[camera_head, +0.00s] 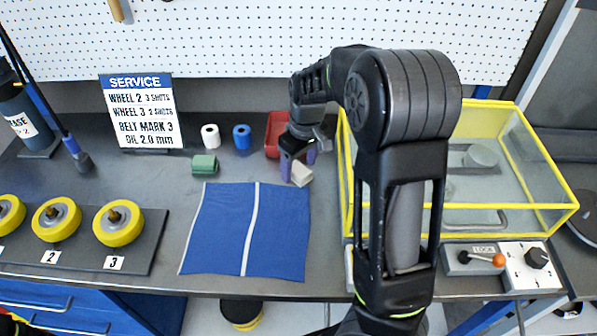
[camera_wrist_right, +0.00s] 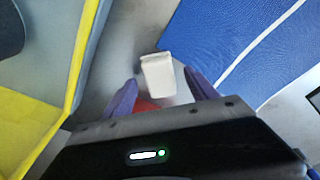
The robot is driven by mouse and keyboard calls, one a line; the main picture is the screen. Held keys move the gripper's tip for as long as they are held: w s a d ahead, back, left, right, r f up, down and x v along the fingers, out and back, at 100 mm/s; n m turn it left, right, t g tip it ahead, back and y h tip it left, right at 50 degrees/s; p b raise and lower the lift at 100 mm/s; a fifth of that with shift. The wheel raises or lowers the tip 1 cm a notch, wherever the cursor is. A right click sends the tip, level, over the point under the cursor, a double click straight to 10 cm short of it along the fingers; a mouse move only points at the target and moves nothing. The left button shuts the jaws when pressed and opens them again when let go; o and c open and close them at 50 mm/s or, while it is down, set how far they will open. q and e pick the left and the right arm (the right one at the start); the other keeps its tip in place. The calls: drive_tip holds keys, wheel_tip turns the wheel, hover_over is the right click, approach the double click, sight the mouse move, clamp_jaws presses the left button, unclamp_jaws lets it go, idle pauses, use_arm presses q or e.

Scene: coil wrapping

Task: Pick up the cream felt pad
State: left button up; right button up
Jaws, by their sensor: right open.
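The cream felt pad (camera_head: 301,176) is a small pale block by the upper right corner of the blue cloth. In the right wrist view the pad (camera_wrist_right: 158,75) lies just ahead of and between the purple fingertips. My right gripper (camera_head: 299,161) is open, with its fingers pointing down at the pad. In the wrist view the gripper (camera_wrist_right: 161,91) shows a finger on each side of the pad's near end, with gaps, and nothing is clamped. I cannot tell the exact height of the fingertips above the table. My left gripper is not in view.
The blue cloth (camera_head: 215,230) lies flat to the left. A yellow-framed clear box (camera_head: 520,165) is close on the right.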

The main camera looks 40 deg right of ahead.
sight(299, 169)
drive_tip(key=c, duration=1.4)
drive_tip(key=shift+c, duration=0.2)
drive_tip(key=shift+r, duration=0.1)
wheel_tip(299, 169, up, 10)
drive_tip(key=shift+b, duration=0.4)
